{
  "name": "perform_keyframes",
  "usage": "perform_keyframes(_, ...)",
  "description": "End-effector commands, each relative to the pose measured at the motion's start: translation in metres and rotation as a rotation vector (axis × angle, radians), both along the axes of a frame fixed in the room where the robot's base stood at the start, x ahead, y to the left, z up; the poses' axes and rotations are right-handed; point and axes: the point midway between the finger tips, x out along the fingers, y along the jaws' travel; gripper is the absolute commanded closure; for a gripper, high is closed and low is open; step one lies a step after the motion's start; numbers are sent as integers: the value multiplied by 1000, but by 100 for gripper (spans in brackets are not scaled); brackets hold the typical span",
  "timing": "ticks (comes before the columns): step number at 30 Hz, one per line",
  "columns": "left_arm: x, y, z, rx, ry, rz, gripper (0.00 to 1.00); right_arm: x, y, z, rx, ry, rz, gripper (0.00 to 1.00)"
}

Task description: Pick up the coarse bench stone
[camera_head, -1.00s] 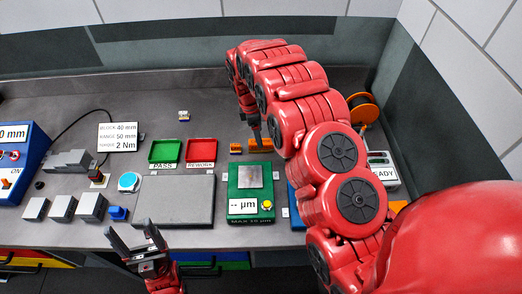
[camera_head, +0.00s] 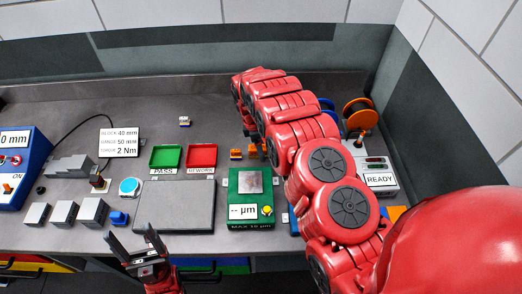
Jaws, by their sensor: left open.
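Small orange blocks lie on the grey bench behind the green gauge: one (camera_head: 236,154) is in clear view, and another (camera_head: 252,151) sits by my right arm and is partly covered. I cannot tell which thing is the coarse bench stone. My right arm reaches over the bench, and its gripper is mostly hidden behind the arm near the orange blocks, so its jaws cannot be read. My left gripper (camera_head: 131,238) is open and empty at the bench's front edge, in front of the dark grey plate (camera_head: 174,205).
A green tray (camera_head: 165,157) marked PASS and a red tray (camera_head: 201,157) marked REWORK stand mid-bench. A green gauge (camera_head: 249,209) stands in front of them. Grey blocks (camera_head: 64,212) stand at the left. A READY box (camera_head: 379,181) and orange spool (camera_head: 358,113) are at the right.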

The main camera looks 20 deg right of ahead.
Motion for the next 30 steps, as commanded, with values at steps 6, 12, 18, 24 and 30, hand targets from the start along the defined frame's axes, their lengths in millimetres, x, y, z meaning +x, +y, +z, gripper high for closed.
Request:
perform_keyframes(6, 0, 0, -4, 0, 0, 0, 27, 0, 0, -3, 0, 0, -1, 21)
perform_keyframes(12, 0, 0, -7, 0, 0, 0, 27, 0, 0, -5, 0, -1, -1, 21)
perform_keyframes(18, 0, 0, -7, 0, 0, 0, 27, 0, 0, -5, 0, 0, -1, 21)
perform_keyframes(24, 0, 0, -7, 0, 0, 0, 27, 0, 0, -4, 0, -1, -1, 32)
perform_keyframes(30, 0, 0, -7, 0, 0, 0, 27, 0, 0, -4, 0, -1, -1, 68)
